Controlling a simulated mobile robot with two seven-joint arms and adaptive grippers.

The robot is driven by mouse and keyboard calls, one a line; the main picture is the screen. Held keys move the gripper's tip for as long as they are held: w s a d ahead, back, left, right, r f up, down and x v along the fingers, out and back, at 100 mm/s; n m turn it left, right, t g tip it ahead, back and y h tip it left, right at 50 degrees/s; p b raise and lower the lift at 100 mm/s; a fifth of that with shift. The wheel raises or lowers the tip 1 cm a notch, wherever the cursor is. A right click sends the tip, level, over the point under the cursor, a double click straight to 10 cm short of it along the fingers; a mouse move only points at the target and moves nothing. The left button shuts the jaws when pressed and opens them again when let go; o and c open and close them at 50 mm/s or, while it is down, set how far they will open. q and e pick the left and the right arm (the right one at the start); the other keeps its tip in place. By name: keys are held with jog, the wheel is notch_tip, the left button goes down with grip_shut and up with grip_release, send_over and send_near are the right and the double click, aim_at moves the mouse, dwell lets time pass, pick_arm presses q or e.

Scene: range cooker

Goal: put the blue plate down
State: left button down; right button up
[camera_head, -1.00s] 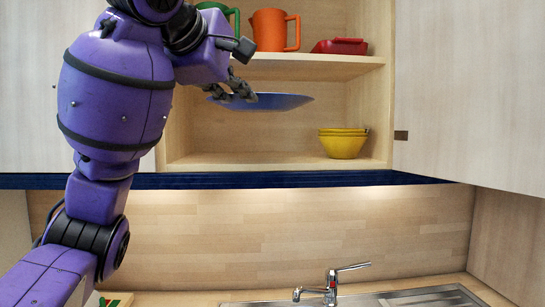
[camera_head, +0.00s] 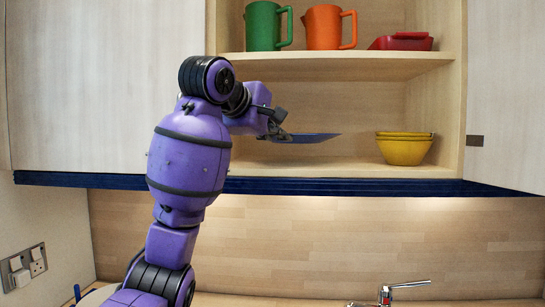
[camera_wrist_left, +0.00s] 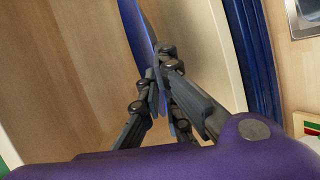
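The blue plate (camera_head: 312,138) is level in the lower compartment of the open cupboard, above its bottom board (camera_head: 330,168). A gap shows between the plate and the board. My left gripper (camera_head: 278,131) reaches in from the left at the plate's left edge. In the left wrist view the fingers (camera_wrist_left: 160,88) are closed on the rim of the plate (camera_wrist_left: 140,40), which is seen edge-on. My right gripper is in no view.
Yellow bowls (camera_head: 404,150) stand stacked at the right of the same compartment. A green jug (camera_head: 263,27), an orange jug (camera_head: 323,28) and a red dish (camera_head: 402,41) sit on the shelf above (camera_head: 340,66). A sink tap (camera_head: 386,293) is below. The board left of the bowls is clear.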

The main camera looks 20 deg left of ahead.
aim_at(272, 168)
pick_arm(q)
jog(key=shift+w+a+f, duration=0.45)
jog(key=shift+w+f, duration=0.2)
jog(key=shift+f, duration=0.2)
jog(key=f, duration=0.3)
jog(key=shift+w+a+f, duration=0.2)
jog(key=shift+f, duration=0.1)
jog(key=shift+d, duration=0.1)
jog(key=c, duration=2.4)
grip_release()
jog(key=shift+f, duration=0.15)
jog(key=shift+c, duration=0.2)
jog(key=shift+o, duration=0.9)
jog(key=v, duration=1.2)
